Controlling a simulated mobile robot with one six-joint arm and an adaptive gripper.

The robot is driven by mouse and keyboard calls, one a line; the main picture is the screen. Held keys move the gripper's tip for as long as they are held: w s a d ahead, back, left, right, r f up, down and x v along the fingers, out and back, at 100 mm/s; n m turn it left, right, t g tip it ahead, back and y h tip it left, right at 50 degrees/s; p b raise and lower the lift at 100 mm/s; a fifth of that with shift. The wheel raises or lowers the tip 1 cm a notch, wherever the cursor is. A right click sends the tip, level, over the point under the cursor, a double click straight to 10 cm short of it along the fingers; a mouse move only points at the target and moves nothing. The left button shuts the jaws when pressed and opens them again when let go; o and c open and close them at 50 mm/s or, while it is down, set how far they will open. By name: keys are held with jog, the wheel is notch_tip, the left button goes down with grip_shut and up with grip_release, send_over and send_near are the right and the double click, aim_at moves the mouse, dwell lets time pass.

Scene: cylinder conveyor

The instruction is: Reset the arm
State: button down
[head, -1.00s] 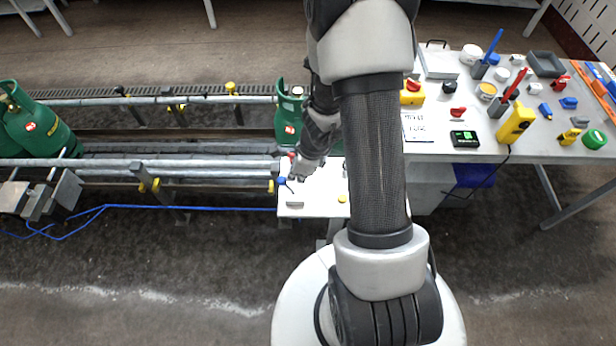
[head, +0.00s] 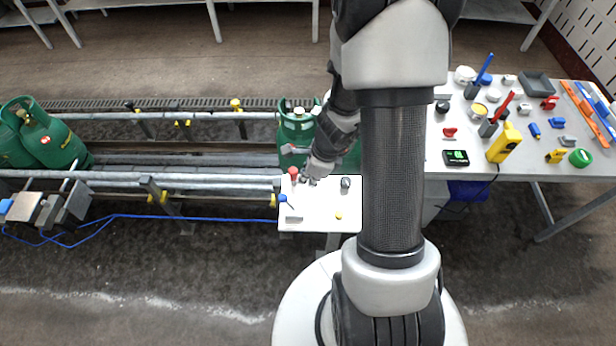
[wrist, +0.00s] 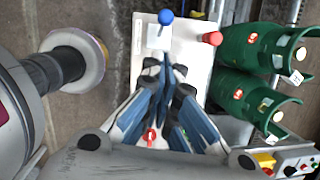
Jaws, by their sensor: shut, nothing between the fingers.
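My gripper shows in the wrist view (wrist: 168,75), its fingers shut together with nothing between them. It hangs above a white panel (wrist: 195,40) that carries a red knob (wrist: 212,38) and a blue knob (wrist: 165,17). In the head view my arm reaches over the same panel (head: 315,218), with the red knob (head: 293,171) just left of my wrist. The gripper's fingertips are hard to make out there. Green gas cylinders (head: 297,128) stand right behind the panel, partly hidden by my arm.
A conveyor of metal rails (head: 200,178) runs to the left, with more green cylinders (head: 55,140) at its far left end. A grey table (head: 540,195) at the right holds a yellow device (head: 504,143), a small black display (head: 456,158) and many small parts. The floor in front is clear.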

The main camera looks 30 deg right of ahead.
jog(key=shift+w+a, duration=0.1)
jog(key=s+a+r+n+t+y+b, duration=0.1)
jog(key=a+r+n+b, duration=0.4)
jog(key=a+r+n, duration=0.7)
jog(key=s+r+n+t+h+b, duration=0.1)
jog(key=s+r+n+b, duration=0.4)
jog(key=s+n, duration=0.9)
jog(key=shift+d+r+h+b, duration=0.25)
jog(key=shift+r+h+b, duration=0.15)
jog(key=shift+h, duration=0.5)
jog(key=shift+d, duration=0.1)
